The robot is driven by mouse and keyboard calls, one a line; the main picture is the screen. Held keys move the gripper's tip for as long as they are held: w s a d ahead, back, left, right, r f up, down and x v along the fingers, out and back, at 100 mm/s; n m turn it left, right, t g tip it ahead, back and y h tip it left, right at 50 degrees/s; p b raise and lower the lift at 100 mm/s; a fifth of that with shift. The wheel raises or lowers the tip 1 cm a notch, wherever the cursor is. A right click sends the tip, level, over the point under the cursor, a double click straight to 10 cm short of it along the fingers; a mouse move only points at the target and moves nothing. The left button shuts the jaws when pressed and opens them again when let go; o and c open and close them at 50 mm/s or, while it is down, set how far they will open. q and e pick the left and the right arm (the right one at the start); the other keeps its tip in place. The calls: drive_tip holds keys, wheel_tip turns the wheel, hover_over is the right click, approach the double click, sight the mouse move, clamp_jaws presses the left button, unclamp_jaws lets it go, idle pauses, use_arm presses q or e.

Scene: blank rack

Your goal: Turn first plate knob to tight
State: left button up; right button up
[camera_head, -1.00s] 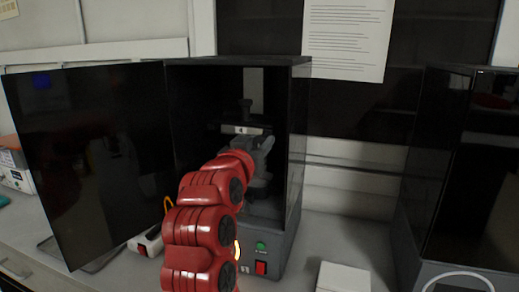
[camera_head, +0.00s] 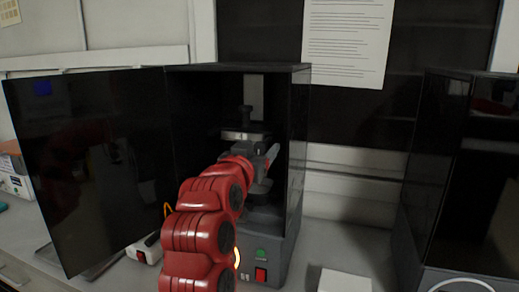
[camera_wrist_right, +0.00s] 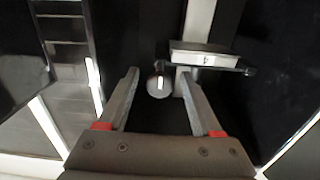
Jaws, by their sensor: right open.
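A black cabinet (camera_head: 299,140) stands open on the bench, with a plate assembly (camera_head: 240,136) inside it. My red right arm reaches into the cabinet. Its grey gripper (camera_head: 266,152) is just below and right of the plate, partly hidden by the arm. In the right wrist view the gripper (camera_wrist_right: 158,74) is open, and a round metallic knob (camera_wrist_right: 158,88) shows between its fingers, apart from both. A labelled plate (camera_wrist_right: 204,57) lies just beyond the right finger. My left gripper is not in view.
The cabinet's dark door (camera_head: 90,165) is swung open to the left. Green and red buttons (camera_head: 260,274) sit on its base. A second dark cabinet (camera_head: 455,180) stands at the right. A white box (camera_head: 344,281) lies between them on the bench.

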drive_tip(key=p+v, duration=0.1)
drive_tip(key=v, duration=1.6)
drive_tip(key=shift+s, duration=0.2)
